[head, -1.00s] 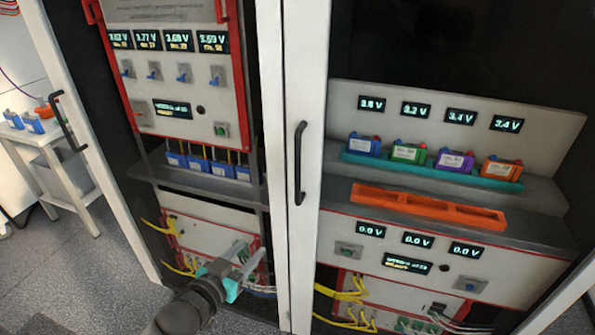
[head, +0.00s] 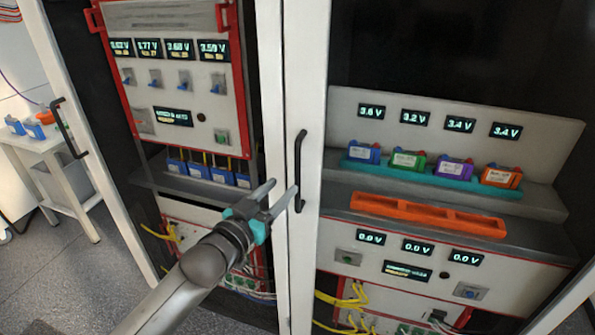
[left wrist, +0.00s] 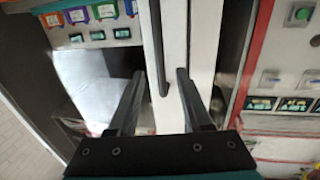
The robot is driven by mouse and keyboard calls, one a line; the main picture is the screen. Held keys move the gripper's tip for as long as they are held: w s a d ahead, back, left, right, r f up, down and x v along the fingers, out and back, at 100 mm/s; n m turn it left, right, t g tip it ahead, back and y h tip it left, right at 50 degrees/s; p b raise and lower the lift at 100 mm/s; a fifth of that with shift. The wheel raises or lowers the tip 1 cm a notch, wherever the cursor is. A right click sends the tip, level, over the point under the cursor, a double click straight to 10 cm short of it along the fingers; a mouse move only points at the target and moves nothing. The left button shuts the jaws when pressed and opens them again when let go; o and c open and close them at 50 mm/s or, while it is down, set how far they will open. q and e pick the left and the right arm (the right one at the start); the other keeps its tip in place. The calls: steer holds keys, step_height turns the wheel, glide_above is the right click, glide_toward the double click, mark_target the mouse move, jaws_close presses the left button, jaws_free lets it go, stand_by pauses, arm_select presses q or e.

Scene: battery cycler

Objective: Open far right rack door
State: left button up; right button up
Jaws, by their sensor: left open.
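The right rack's door has a white frame (head: 312,90), and the door looks closed. Its black vertical bar handle (head: 298,170) is on the door's left edge. My left gripper (head: 284,188) is open and empty, its fingertips just left of the handle's lower half. In the left wrist view the handle (left wrist: 159,55) shows in the gap between the two open fingers (left wrist: 160,76). I cannot tell whether the fingertips reach around it. My right gripper is in neither view.
The left rack's door has its own black handle (head: 68,128). Behind the right door are several coloured batteries in a teal tray (head: 432,177) and an orange tray (head: 428,214). A white side table (head: 55,150) stands at far left.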

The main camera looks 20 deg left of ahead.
mark_target(296, 173)
arm_select(q)
steer(key=x, duration=0.8)
steer(key=shift+w, duration=0.1)
jaws_close()
stand_by(1.4)
